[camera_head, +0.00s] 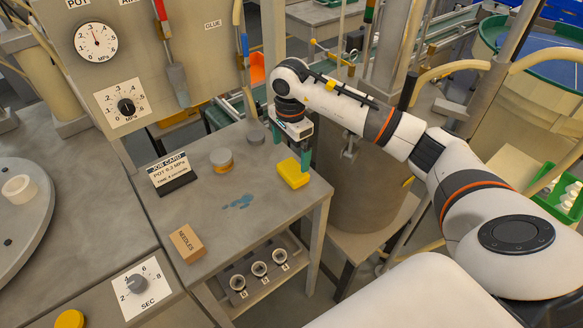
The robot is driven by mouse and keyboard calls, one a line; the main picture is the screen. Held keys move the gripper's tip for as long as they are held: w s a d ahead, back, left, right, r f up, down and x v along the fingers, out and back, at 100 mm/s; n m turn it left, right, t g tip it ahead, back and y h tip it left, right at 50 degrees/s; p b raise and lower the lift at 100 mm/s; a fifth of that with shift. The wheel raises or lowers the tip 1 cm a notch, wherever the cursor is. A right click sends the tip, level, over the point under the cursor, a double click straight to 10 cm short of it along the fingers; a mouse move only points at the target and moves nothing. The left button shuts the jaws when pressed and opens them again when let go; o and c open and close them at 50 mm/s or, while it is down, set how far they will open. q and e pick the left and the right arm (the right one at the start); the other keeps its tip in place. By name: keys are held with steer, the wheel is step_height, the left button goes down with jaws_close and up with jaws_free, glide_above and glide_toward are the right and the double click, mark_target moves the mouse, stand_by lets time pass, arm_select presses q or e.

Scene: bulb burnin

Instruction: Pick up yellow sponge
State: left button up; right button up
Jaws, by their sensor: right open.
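The yellow sponge (293,173) lies flat near the right edge of the grey worktable (235,185). My right gripper (291,153) points down just behind and above the sponge, with its teal fingers apart. One finger comes down close to the sponge's right end, and the other is farther back to the left. I cannot tell whether the near finger touches the sponge. Nothing shows between the fingers. My left gripper is not in view.
A job card stand (172,175), an orange-banded tin (222,160), a small grey disc (256,137) and a needles box (187,243) stand on the table. A blue stain (238,202) marks its middle. A large drum (365,180) stands right of the table.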

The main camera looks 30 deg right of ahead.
mark_target(293, 169)
step_height(293, 169, down, 2)
steer(key=shift+w+f, duration=0.25)
steer(key=shift+f, duration=0.2)
steer(key=f, duration=0.1)
steer(key=f+p, duration=0.2)
steer(key=f, duration=0.1)
steer(key=shift+s+d+f, duration=0.1)
steer(key=shift+s+d, duration=0.15)
steer(key=shift+d, duration=0.15)
steer(key=shift+w+f, duration=0.1)
steer(key=shift+f, duration=0.3)
steer(key=shift+c, duration=0.2)
steer(key=c, duration=1)
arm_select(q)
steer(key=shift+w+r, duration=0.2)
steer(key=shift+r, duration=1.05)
arm_select(e)
steer(key=shift+o, duration=0.2)
steer(key=shift+r, duration=0.1)
arm_select(q)
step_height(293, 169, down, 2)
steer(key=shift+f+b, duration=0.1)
steer(key=shift+b, duration=0.9)
arm_select(e)
step_height(293, 169, up, 10)
